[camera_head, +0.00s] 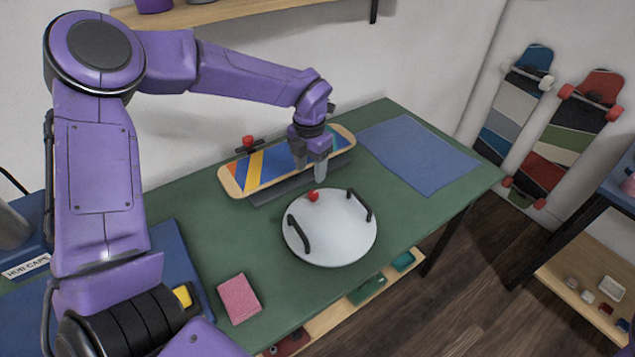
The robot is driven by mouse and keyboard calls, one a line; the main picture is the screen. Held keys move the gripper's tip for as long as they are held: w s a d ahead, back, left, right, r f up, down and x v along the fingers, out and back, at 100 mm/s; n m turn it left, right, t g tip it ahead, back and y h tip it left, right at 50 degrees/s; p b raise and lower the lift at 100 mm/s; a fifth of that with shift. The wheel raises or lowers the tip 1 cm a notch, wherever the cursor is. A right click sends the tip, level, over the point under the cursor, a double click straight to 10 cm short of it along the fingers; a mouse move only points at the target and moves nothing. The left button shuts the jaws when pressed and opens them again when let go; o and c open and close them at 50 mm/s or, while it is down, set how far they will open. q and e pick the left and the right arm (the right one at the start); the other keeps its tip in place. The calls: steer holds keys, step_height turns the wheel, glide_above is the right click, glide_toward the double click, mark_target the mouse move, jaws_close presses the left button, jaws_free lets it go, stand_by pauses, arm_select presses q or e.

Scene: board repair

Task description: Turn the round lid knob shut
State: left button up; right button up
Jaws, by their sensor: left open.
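A round white lid (330,235) lies on the green table with a black bar handle on its left (299,235) and another on its right (361,205). A small red round piece (313,196) sits near its far edge; I cannot tell how far it is turned. My left gripper (311,172) points down just beyond the lid's far edge, in front of the skateboard. Its fingers are open with nothing seen between them, apart from the red piece. My right gripper is out of view.
A striped skateboard (262,172) rests on a dark stand behind the lid. A blue mat (425,152) lies at the right and a pink block (239,298) at the front left. The green table (400,225) is clear right of the lid. Two boards lean on the wall.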

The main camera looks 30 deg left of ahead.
mark_target(314, 192)
arm_select(q)
steer(key=f, duration=0.4)
steer(key=d+f, duration=0.1)
steer(key=f, duration=0.2)
steer(key=shift+w, duration=0.35)
steer(key=shift+s+a+f, duration=0.15)
steer(key=shift+f, duration=0.2)
jaws_close()
